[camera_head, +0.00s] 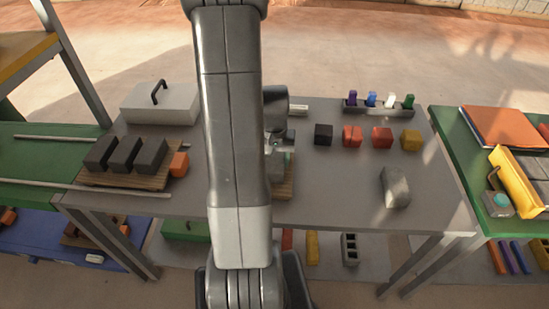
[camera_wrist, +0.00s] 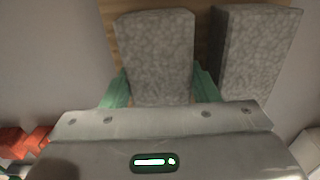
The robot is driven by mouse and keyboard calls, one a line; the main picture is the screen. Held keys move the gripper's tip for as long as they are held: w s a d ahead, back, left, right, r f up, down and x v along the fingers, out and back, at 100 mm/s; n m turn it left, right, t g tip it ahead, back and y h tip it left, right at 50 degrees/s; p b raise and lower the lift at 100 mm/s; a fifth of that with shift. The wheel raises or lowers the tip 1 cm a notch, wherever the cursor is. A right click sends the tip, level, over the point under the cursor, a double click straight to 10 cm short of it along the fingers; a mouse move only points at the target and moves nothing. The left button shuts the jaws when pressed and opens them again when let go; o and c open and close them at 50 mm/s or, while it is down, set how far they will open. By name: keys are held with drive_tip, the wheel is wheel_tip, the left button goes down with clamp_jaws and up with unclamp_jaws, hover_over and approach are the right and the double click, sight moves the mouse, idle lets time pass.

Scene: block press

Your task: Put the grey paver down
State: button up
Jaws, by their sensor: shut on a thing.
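The grey paver (camera_wrist: 156,52) is a speckled block between the two green fingers of my gripper (camera_wrist: 160,88) in the wrist view. The gripper is shut on it. A second grey paver (camera_wrist: 256,52) stands just right of it, with a narrow gap between them. A wooden board (camera_wrist: 204,30) shows behind and between the pavers. In the head view my arm hides most of this spot. Part of the wooden board (camera_head: 284,189) shows at the arm's right side. I cannot tell whether the held paver touches the board.
On the grey table (camera_head: 335,190), dark blocks lie on a left board (camera_head: 92,178) beside an orange block (camera_head: 179,164). Black, red and yellow (camera_head: 411,140) blocks line the right back, before a rack (camera_head: 378,108). A grey lump (camera_head: 395,187) lies right.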

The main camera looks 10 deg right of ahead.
sight(275, 157)
drive_tip(key=shift+f, duration=0.15)
drive_tip(key=o, duration=1.3)
wheel_tip(275, 157, up, 12)
drive_tip(key=shift+r, duration=0.25)
drive_tip(key=shift+f, duration=0.15)
wheel_tip(275, 157, down, 13)
drive_tip(key=shift+r, duration=1.05)
